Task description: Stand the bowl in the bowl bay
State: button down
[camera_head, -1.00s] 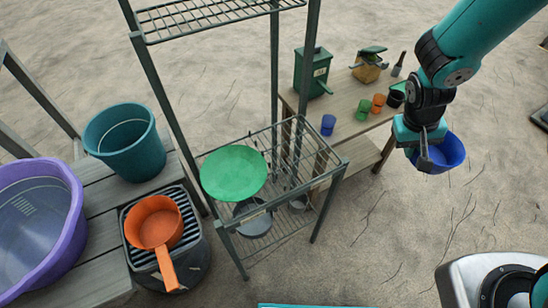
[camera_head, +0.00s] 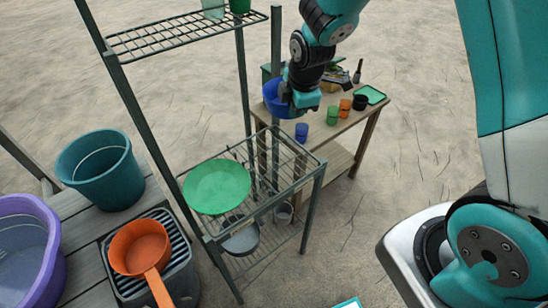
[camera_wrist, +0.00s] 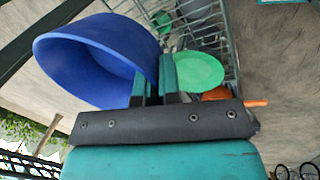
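The rack's middle level holds a green plate (camera_head: 217,187) leaning at the left. To the right of the plate are wire dividers (camera_head: 262,170). I cannot tell which slot is the bowl bay.
An upper wire shelf (camera_head: 180,38) with green cups stands above the rack's left. A side table (camera_head: 345,125) carries several cups. An orange pan (camera_head: 140,248), teal bucket (camera_head: 100,170) and purple tub (camera_head: 25,250) are at left. A grey pan (camera_head: 241,238) sits low in the rack.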

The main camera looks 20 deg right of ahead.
aim_at(284, 163)
jog(key=n, duration=0.2)
jog(key=w+a+r+n+y, duration=0.1)
jog(key=shift+w+r+n, duration=0.15)
jog(key=shift+n, duration=0.25)
notch_tip(284, 163, down, 20)
jog(key=p, duration=0.3)
jog(key=shift+r, duration=0.15)
jog(key=c, duration=1.3)
grip_release()
